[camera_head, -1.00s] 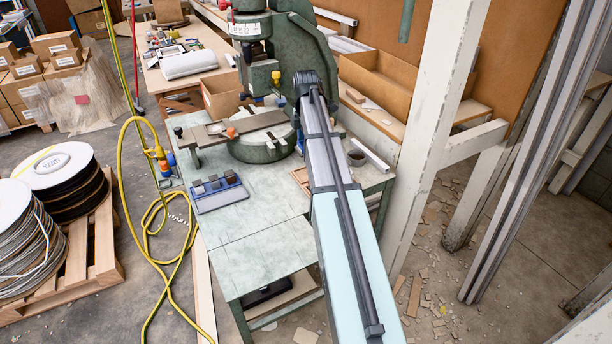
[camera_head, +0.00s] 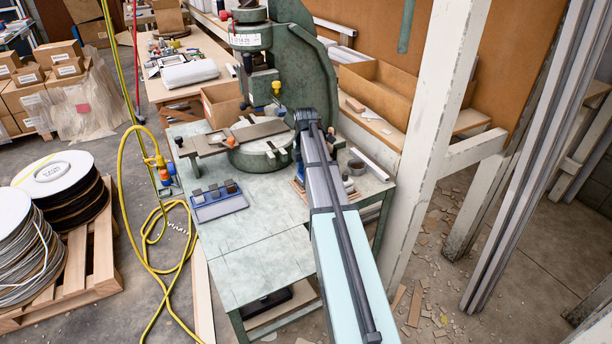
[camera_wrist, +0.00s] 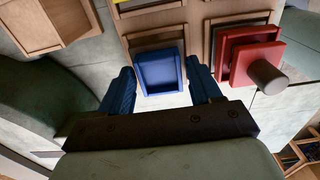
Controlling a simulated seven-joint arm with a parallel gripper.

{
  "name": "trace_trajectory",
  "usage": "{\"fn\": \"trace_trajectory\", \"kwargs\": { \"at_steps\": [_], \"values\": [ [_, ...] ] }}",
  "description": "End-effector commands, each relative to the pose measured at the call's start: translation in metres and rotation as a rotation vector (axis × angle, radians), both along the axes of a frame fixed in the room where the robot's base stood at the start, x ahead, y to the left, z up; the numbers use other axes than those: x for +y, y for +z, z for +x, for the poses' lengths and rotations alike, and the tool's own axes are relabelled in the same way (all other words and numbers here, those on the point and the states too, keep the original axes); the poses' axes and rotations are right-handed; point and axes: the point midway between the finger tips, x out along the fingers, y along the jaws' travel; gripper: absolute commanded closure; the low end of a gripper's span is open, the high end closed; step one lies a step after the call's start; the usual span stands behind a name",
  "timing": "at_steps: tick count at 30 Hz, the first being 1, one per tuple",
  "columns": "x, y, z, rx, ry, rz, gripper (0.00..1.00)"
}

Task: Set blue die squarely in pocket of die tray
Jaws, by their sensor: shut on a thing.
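The blue die (camera_wrist: 160,73) is a shallow blue square block in the wrist view, between the two dark blue fingers of my gripper (camera_wrist: 160,82), which is shut on it. The die tray (camera_wrist: 196,34) is a wooden board with recessed pockets directly beyond and below. The die overlaps one grey-brown pocket; I cannot tell whether it is in it or just above it. A red die (camera_wrist: 248,52) lies over the pocket to the right. In the head view my arm hides the die and most of the tray (camera_head: 297,191).
A grey cylinder (camera_wrist: 267,76) stands close by the right finger, at the red die. A wooden box (camera_wrist: 42,22) is at upper left in the wrist view. The green fly press (camera_head: 300,60) stands behind my gripper. A blue rack (camera_head: 218,205) is left on the bench; the front bench top is clear.

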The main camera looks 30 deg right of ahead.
Motion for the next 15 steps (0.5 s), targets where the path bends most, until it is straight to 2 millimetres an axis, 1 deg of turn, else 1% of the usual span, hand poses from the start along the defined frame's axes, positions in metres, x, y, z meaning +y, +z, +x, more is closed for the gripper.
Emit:
{"fn": "trace_trajectory", "kwargs": {
  "at_steps": [1,4,15],
  "values": [
    [0.0002,-0.0073,-0.0005,0.002,0.0,0.001,0.85],
    [0.0002,-0.014,-0.0004,0.001,0.0,0.0,0.85],
    [0.0001,-0.0167,-0.0001,0.0,0.0,0.0,0.85]
  ]
}}
